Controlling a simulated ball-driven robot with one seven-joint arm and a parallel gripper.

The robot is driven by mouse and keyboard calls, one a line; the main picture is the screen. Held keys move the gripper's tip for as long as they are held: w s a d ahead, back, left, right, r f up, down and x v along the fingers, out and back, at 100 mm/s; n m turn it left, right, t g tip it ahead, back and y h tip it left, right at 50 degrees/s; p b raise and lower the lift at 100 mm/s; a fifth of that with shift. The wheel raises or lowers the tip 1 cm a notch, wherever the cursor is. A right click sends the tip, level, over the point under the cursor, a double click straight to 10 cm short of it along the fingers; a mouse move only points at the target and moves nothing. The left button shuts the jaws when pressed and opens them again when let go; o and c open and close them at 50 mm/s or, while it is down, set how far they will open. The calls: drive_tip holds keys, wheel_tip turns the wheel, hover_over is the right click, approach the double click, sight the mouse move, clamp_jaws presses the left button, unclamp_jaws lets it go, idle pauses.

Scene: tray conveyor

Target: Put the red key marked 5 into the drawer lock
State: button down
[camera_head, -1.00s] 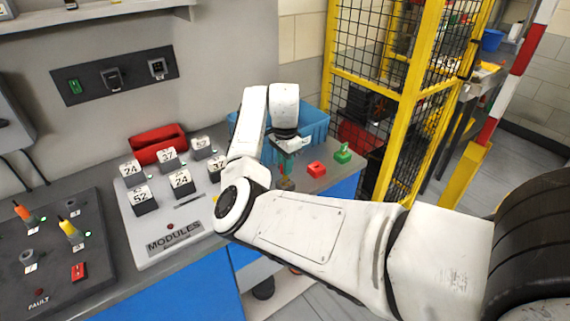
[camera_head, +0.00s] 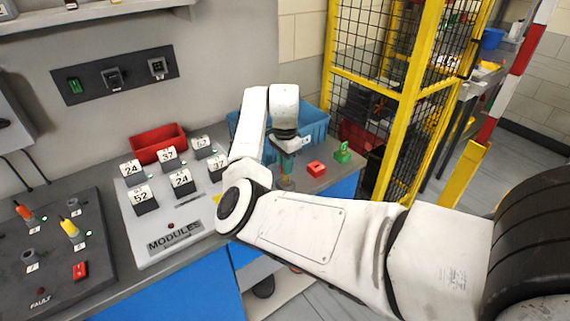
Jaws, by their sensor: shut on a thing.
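My gripper (camera_head: 286,178) points down at the counter's right end, in front of the blue bin. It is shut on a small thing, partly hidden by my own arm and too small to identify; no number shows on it. A red block (camera_head: 316,168) lies on the counter just right of my gripper, apart from it. A green piece (camera_head: 342,152) stands further right. I cannot make out a 5 on any red thing. I cannot pick out the drawer lock; my forearm covers much of the counter's front.
The MODULES panel (camera_head: 150,262) with numbered blocks and the FAULT panel (camera_head: 60,292) fill the counter's left. A red bin (camera_head: 158,137) and a blue bin (camera_head: 318,122) stand behind. A yellow mesh fence (camera_head: 402,120) rises at right. The blue front (camera_head: 190,296) lies below.

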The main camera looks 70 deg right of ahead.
drive_tip(key=shift+f+b, duration=0.6)
drive_tip(key=shift+f, duration=1.05)
drive_tip(key=c, duration=1.1)
unclamp_jaws()
drive_tip(key=shift+o, duration=0.2)
wheel_tip(320, 180, up, 11)
drive_tip(key=shift+f+b, duration=0.1)
drive_tip(key=shift+b, duration=0.75)
